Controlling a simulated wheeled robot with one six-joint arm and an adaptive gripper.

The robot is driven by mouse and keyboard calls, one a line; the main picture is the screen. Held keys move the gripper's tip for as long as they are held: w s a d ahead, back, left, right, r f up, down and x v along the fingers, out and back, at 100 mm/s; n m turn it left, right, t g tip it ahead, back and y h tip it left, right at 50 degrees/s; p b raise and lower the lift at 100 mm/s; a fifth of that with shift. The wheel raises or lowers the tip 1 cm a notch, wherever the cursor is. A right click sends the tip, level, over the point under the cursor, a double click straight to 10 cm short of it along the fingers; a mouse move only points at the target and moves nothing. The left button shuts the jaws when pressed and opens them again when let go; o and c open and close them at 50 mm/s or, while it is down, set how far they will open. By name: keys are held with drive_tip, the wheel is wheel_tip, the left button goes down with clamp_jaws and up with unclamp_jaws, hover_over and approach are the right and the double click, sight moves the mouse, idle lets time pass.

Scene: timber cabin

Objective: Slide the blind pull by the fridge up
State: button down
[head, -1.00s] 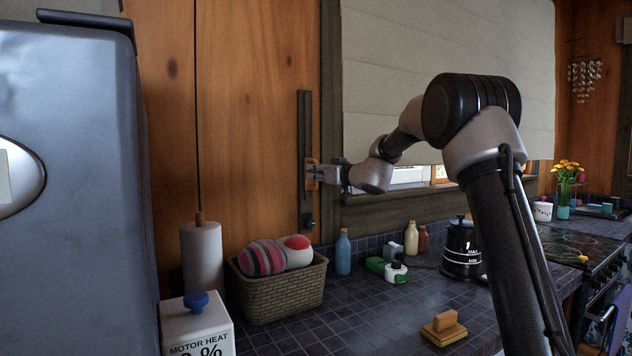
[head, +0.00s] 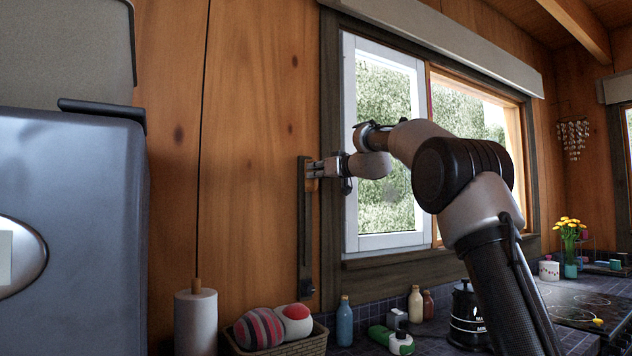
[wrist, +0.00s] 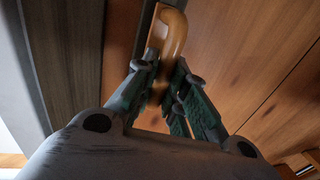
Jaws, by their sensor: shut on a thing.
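The blind pull is a light wooden handle (wrist: 173,38), seen between my fingers in the wrist view. It rides on a dark upright track (head: 306,240) on the timber wall left of the window. In the head view the pull is near the top of the track and mostly hidden by my gripper (head: 313,172). My gripper (wrist: 160,88) is shut on the pull, with fingers on both sides of it. The blind (head: 450,45) is gathered in a narrow band above the window, and the window glass (head: 385,100) is uncovered.
The fridge (head: 70,210) stands at the left. Below the track are a paper towel roll (head: 196,325) and a basket (head: 300,347) with striped and red-white items. Bottles (head: 345,322) and a black kettle (head: 466,318) stand on the counter. The wall around the track is clear.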

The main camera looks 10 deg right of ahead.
drive_tip(key=shift+s+r, duration=0.1)
drive_tip(key=shift+r, duration=0.35)
drive_tip(key=c, duration=1.5)
unclamp_jaws()
drive_tip(key=shift+o, duration=0.2)
drive_tip(key=shift+f, duration=0.15)
drive_tip(key=v, duration=1.2)
